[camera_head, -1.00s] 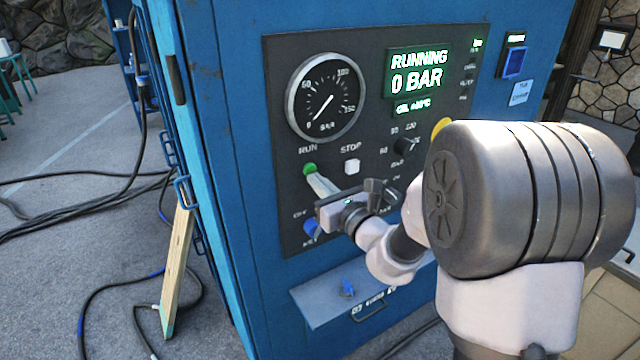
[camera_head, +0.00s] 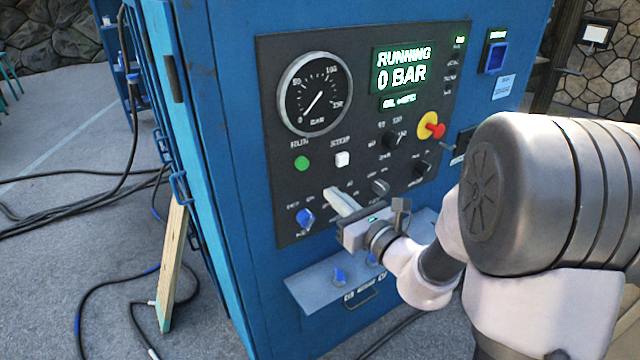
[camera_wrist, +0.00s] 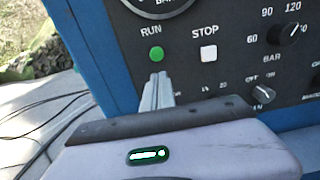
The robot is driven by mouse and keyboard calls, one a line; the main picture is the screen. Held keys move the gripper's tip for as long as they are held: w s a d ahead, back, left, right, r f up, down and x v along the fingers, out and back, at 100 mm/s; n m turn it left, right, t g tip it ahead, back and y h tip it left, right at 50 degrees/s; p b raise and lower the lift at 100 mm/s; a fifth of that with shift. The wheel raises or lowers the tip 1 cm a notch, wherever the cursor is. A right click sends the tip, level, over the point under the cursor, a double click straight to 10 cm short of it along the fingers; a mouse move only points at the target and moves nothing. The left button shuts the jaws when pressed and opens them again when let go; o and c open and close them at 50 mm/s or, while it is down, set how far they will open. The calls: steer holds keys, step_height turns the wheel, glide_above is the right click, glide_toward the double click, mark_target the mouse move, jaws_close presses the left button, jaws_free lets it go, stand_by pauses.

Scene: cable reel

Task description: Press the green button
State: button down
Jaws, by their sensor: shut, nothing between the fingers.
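The green button (camera_head: 302,163) sits under the RUN label on the dark control panel, left of the white STOP button (camera_head: 342,159). In the wrist view the green button (camera_wrist: 156,54) shows just above my fingertips, with the white button (camera_wrist: 208,53) to its right. My gripper (camera_head: 336,197) is shut and empty. Its fingertips are below and to the right of the green button in the head view, apart from it. The display (camera_head: 403,70) reads RUNNING and 0 BAR. It also shows in the wrist view where my gripper (camera_wrist: 157,85) points toward the panel.
The panel also carries a round gauge (camera_head: 314,94), a red emergency knob (camera_head: 433,127) on yellow, black rotary knobs (camera_head: 391,139) and a blue knob (camera_head: 305,218). A small shelf (camera_head: 325,287) juts out below. Cables lie on the floor at left.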

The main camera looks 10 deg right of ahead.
steer(key=v, duration=0.3)
steer(key=shift+s+r, duration=0.15)
steer(key=shift+s, duration=0.1)
